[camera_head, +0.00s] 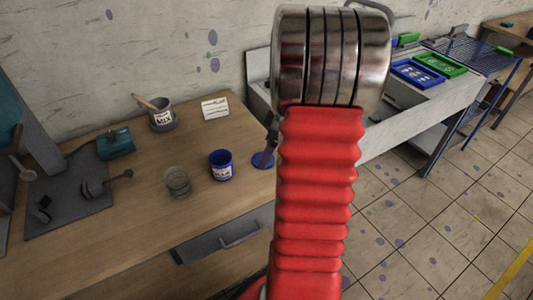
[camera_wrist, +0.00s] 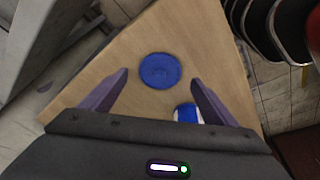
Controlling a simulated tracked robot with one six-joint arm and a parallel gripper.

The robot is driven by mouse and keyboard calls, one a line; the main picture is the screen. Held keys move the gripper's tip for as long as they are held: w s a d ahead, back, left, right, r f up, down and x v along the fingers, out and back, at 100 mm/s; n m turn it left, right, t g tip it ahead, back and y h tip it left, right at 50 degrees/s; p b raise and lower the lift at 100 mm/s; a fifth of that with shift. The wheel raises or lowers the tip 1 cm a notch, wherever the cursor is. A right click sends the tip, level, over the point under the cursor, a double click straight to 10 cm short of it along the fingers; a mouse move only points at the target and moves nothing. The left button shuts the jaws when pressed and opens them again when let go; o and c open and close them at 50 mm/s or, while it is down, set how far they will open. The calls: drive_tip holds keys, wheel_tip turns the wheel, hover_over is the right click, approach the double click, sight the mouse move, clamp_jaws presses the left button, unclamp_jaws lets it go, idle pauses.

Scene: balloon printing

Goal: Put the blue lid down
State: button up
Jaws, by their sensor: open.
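The blue lid (camera_head: 263,160) lies flat on the wooden table, near its right end and to the right of the blue can (camera_head: 221,165). In the wrist view the blue lid (camera_wrist: 160,70) lies just beyond and between my fingertips, not touching them. My gripper (camera_wrist: 153,88) is open and empty above the table. The blue can (camera_wrist: 186,113) shows partly behind my right finger in the wrist view. In the head view my red arm hides most of the gripper, and only a dark part of it shows by the lid.
The wooden table (camera_head: 130,222) also holds a grey mix pot (camera_head: 161,116) with a stick, a clear glass (camera_head: 177,182), a white card (camera_head: 215,107) and a teal device (camera_head: 115,143). A sink unit with blue and green trays (camera_head: 417,73) stands at the right.

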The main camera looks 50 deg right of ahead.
drive_tip(key=v, duration=0.9)
drive_tip(key=shift+r, duration=0.3)
drive_tip(key=shift+s, duration=0.1)
drive_tip(key=s+a+r+m+t+h, duration=0.15)
drive_tip(key=a+r, duration=0.25)
drive_tip(key=a, duration=1)
drive_tip(key=a+r+m+g, duration=0.1)
drive_tip(key=a+r+m, duration=0.15)
drive_tip(key=a, duration=1.15)
drive_tip(key=s+a+m+t, duration=0.1)
drive_tip(key=s+a+t, duration=0.1)
drive_tip(key=s+a, duration=0.3)
drive_tip(key=a, duration=0.3)
drive_tip(key=shift+r, duration=0.25)
drive_tip(key=shift+s+d+m, duration=0.1)
drive_tip(key=shift+m, duration=0.2)
